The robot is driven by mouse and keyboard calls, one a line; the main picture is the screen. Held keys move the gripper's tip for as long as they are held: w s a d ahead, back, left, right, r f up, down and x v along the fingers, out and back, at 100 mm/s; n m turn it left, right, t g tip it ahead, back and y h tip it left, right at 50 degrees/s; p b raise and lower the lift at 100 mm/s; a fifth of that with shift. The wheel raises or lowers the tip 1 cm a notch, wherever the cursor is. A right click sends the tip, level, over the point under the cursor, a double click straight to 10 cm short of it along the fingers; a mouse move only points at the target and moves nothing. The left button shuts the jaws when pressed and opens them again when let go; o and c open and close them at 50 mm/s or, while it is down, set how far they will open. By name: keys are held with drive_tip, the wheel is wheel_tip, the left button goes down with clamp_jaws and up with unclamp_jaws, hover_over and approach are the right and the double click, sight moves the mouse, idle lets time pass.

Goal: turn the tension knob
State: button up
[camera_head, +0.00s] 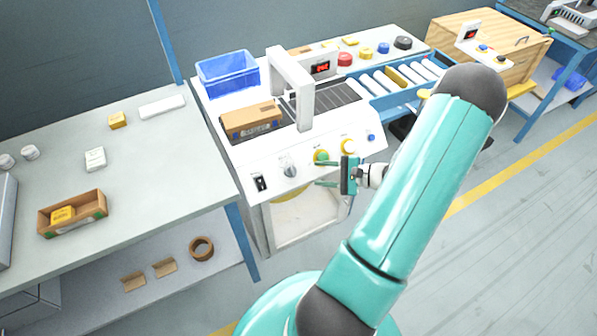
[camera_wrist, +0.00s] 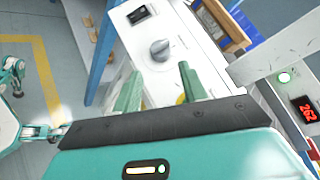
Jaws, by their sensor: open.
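A grey knob (camera_head: 288,165) sits on the white machine's sloped front panel (camera_head: 300,183), right of a black switch (camera_head: 261,183). No label is readable, so I cannot confirm it is the tension knob. In the wrist view the knob (camera_wrist: 160,50) lies ahead of and between my two green fingers, apart from them. My gripper (camera_head: 318,172) is open and empty, to the right of the knob in the head view. It also shows in the wrist view (camera_wrist: 158,82). A yellow-collared green button (camera_head: 321,156) is beside the upper finger; a yellow patch is mostly hidden behind a finger in the wrist view.
A yellow-collared white button (camera_head: 347,145) and a blue button (camera_head: 371,137) are farther right on the panel. A white arch (camera_head: 303,90) stands over the belt behind, with a cardboard box (camera_head: 250,119) and blue bin (camera_head: 227,74). A grey table (camera_head: 150,180) stands at left.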

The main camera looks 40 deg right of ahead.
sight(295, 174)
drive_tip(key=x, duration=0.8)
drive_tip(key=shift+a+f, duration=0.1)
drive_tip(key=c, duration=0.7)
drive_tip(key=shift+o, duration=0.2)
drive_tip(key=shift+m, duration=0.3)
drive_tip(key=m+t, duration=0.1)
drive_tip(key=m+h, duration=0.1)
drive_tip(key=m+t+h, duration=0.1)
drive_tip(key=shift+s+a+f+m+t, duration=0.15)
drive_tip(key=shift+a+f+m+t, duration=0.15)
drive_tip(key=shift+m, duration=0.1)
drive_tip(key=m+h, duration=0.1)
drive_tip(key=m, duration=0.1)
drive_tip(key=m+t+h, duration=0.1)
drive_tip(key=m+h, duration=0.1)
drive_tip(key=m+t+h, duration=0.1)
drive_tip(key=m, duration=0.1)
drive_tip(key=shift+a+f+m+h, duration=0.1)
drive_tip(key=shift+a+m+h, duration=0.2)
drive_tip(key=shift+a+h, duration=0.1)
